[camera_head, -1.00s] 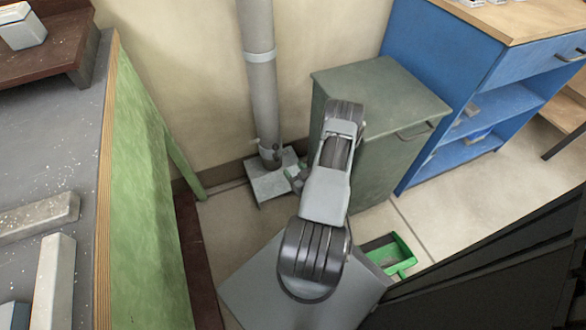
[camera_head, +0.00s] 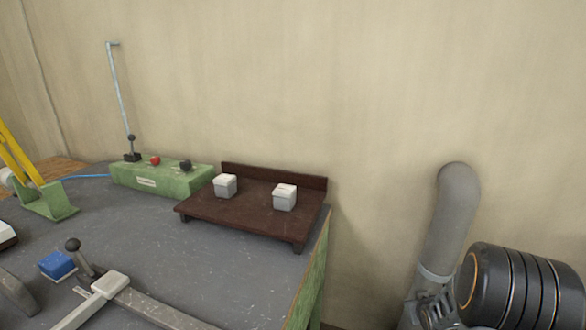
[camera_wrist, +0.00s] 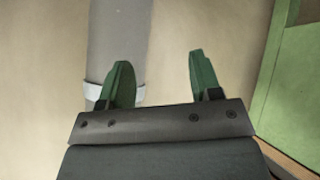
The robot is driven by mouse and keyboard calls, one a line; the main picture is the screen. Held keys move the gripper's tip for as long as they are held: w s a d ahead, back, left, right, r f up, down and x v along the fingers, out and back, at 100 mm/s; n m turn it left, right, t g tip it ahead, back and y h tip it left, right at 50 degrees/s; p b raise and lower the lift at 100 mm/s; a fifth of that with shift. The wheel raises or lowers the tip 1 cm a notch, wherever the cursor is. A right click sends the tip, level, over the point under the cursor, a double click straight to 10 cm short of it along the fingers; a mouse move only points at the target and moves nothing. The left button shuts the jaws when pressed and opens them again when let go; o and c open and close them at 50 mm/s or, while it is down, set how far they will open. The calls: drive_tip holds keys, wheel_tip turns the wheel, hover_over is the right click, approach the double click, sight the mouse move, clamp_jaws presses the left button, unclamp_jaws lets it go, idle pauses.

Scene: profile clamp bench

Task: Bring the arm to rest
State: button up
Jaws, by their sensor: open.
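My gripper (camera_wrist: 160,82) shows in the wrist view with two green fingers apart and nothing between them. Behind its left finger is a grey pipe (camera_wrist: 118,40) with a pale collar. In the head view my arm shows only in part, as a thick dark ribbed joint at the lower right in front of the wall. The fingers cannot be made out there.
The pipe (camera_head: 450,225) stands at the wall beside my arm. The bench (camera_head: 200,265) fills the left. It bears a dark wooden stand (camera_head: 245,212) with two white boxes (camera_head: 225,186) (camera_head: 285,197), a green control box (camera_head: 150,182), a blue block (camera_head: 57,265) and a clamp lever (camera_head: 80,255).

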drive_tip(key=s+a+r+g+p, duration=0.1)
drive_tip(key=s+a+r+p, duration=0.15)
drive_tip(key=r, duration=0.45)
drive_tip(key=s+a+r+g+p, duration=0.1)
drive_tip(key=a+r+p, duration=0.1)
drive_tip(key=a+r, duration=0.3)
drive_tip(key=s+a+r+p, duration=0.1)
drive_tip(key=a+r+p, duration=0.15)
drive_tip(key=r, duration=0.55)
drive_tip(key=s+a+r+g+y+p, duration=0.2)
drive_tip(key=s+a+r+g+p, duration=0.1)
drive_tip(key=s+a+r+p, duration=0.4)
drive_tip(key=s+a+r, duration=0.3)
drive_tip(key=s+r, duration=0.3)
drive_tip(key=shift+a+m+g+y, duration=0.3)
drive_tip(key=shift+a+m+y, duration=0.1)
